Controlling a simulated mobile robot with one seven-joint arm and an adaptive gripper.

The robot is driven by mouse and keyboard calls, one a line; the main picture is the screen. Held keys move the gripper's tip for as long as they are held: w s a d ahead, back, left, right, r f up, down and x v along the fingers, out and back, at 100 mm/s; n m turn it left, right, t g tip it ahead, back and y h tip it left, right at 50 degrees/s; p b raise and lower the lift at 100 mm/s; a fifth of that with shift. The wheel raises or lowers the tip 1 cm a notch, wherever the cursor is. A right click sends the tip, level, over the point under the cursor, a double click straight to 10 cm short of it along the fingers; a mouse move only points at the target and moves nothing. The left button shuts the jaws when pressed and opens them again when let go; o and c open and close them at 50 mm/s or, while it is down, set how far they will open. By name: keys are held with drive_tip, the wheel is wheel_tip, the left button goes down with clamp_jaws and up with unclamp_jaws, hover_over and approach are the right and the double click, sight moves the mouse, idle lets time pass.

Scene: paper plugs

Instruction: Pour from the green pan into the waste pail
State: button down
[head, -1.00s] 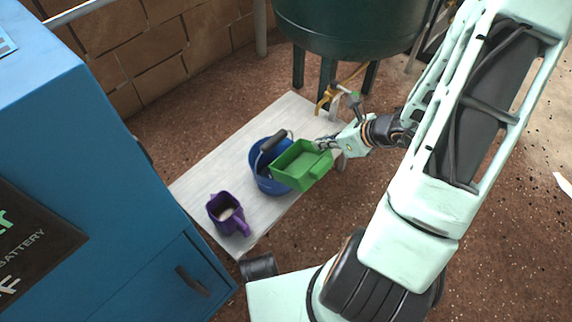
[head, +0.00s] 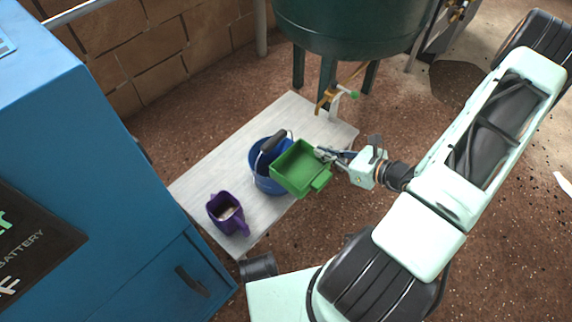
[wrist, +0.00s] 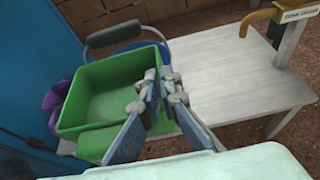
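The green pan (head: 300,167) is a square tray with a stub handle at its lower right. It is held up beside and partly over the blue pail (head: 258,170), hiding the pail's right side. The pan's inside looks empty and its floor faces the head camera. My gripper (head: 325,154) is closed on the pan's right rim. In the wrist view my gripper (wrist: 158,92) has its fingers at the right wall of the green pan (wrist: 105,88), and the blue pail (wrist: 125,50) shows behind it. The pail's contents are hidden.
A purple jug (head: 227,213) with pale contents stands on the pale table (head: 208,178) left of the pail. A blue cabinet (head: 90,150) is at the left. A dark green tank (head: 350,25) with a yellow tap (head: 328,95) stands behind. The table's back part is clear.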

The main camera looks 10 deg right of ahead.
drive_tip(key=shift+r, duration=0.15)
wheel_tip(320, 180, up, 4)
drive_tip(key=p, duration=0.3)
drive_tip(key=shift+w, duration=0.1)
